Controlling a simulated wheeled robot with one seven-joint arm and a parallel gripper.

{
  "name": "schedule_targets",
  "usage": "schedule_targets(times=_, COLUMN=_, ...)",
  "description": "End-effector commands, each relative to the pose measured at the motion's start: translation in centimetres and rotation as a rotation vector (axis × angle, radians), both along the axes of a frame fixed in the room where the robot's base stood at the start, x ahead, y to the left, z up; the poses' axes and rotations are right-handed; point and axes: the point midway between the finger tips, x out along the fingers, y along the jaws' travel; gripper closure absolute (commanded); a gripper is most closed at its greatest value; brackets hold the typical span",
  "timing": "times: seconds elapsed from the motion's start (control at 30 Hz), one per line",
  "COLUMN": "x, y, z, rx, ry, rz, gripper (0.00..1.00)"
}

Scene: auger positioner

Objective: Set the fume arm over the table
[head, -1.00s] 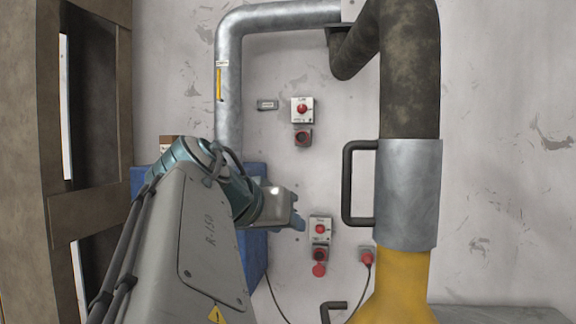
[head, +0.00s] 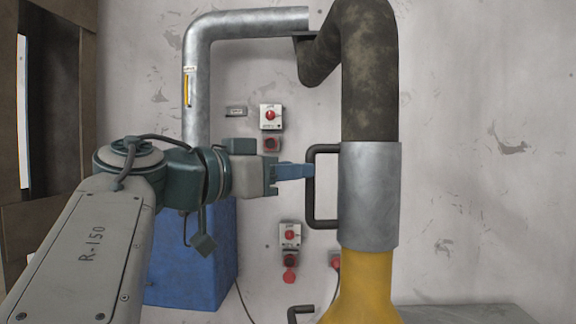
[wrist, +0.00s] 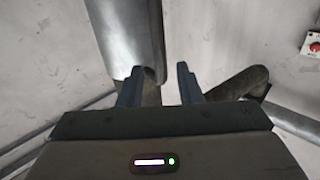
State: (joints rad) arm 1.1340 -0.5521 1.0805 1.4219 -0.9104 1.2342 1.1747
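The fume arm hangs at the right of the head view. It has a dark, stained hose (head: 369,80), a grey metal collar (head: 370,195) and a yellow hood (head: 362,290). A black D-shaped handle (head: 311,190) stands out from the collar's left side. My gripper (head: 308,171) reaches in from the left, its blue fingertips at the handle's upright bar in the picture. I cannot tell whether they touch it. In the wrist view my gripper (wrist: 161,76) has its two fingers apart, with no object clearly held. The table's identity is unclear.
A galvanised pipe (head: 197,100) bends along the wall. Red-button boxes (head: 270,116) (head: 290,236) are on the wall between pipe and hose. A blue cabinet (head: 190,265) stands below my arm. A grey surface (head: 465,316) shows at lower right. A wooden frame (head: 45,120) stands at left.

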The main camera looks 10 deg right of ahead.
Motion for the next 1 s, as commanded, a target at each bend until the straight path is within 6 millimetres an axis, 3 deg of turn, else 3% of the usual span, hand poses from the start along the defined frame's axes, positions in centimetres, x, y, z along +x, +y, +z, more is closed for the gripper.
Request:
schedule_targets(times=0.1, x=1.0, y=-2.0, z=0.0, rx=0.002, ry=0.003, rz=-0.001, gripper=0.68)
schedule_targets(times=0.3, x=1.9, y=-3.8, z=0.0, rx=0.001, ry=0.003, rz=0.001, gripper=0.68)
schedule_targets(times=0.67, x=2.1, y=-4.2, z=0.0, rx=0.000, ry=0.001, rz=0.002, gripper=0.68)
schedule_targets(times=0.77, x=2.1, y=-4.2, z=0.0, rx=0.000, ry=0.001, rz=0.002, gripper=0.96)
schedule_targets(times=0.8, x=2.1, y=-4.2, z=0.0, rx=0.000, ry=0.001, rz=0.002, gripper=1.00)
schedule_targets(times=1.0, x=2.0, y=-4.3, z=0.0, rx=0.000, ry=0.001, rz=0.004, gripper=1.00)
